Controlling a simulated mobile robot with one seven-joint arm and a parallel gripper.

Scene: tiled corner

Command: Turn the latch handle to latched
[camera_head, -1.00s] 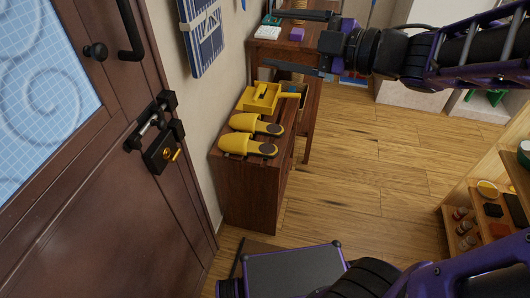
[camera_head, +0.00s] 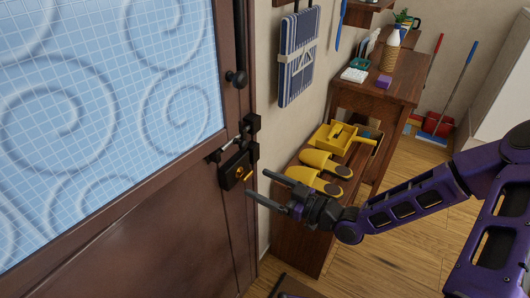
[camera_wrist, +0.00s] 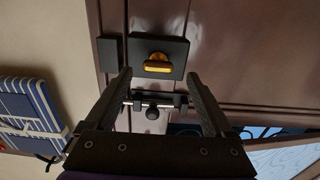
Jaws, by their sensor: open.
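The latch is a black plate (camera_head: 233,170) on the brown door, with a small brass-yellow handle (camera_head: 246,177) on its face. In the wrist view the handle (camera_wrist: 157,66) lies crosswise on the dark plate (camera_wrist: 166,48), beyond my fingertips. A black bolt with a knob (camera_wrist: 152,113) shows between my fingers in that view. My gripper (camera_head: 258,184) is open and empty, its two fingers pointing left towards the latch in the head view. In the wrist view my gripper (camera_wrist: 158,80) has one finger on each side of the handle's line. I see no contact with the handle.
Yellow slippers (camera_head: 315,172) and a yellow tray (camera_head: 340,138) sit on a low wooden cabinet behind my gripper. A striped blue board (camera_head: 298,58) hangs on the wall. A black door knob (camera_head: 237,78) is above the latch.

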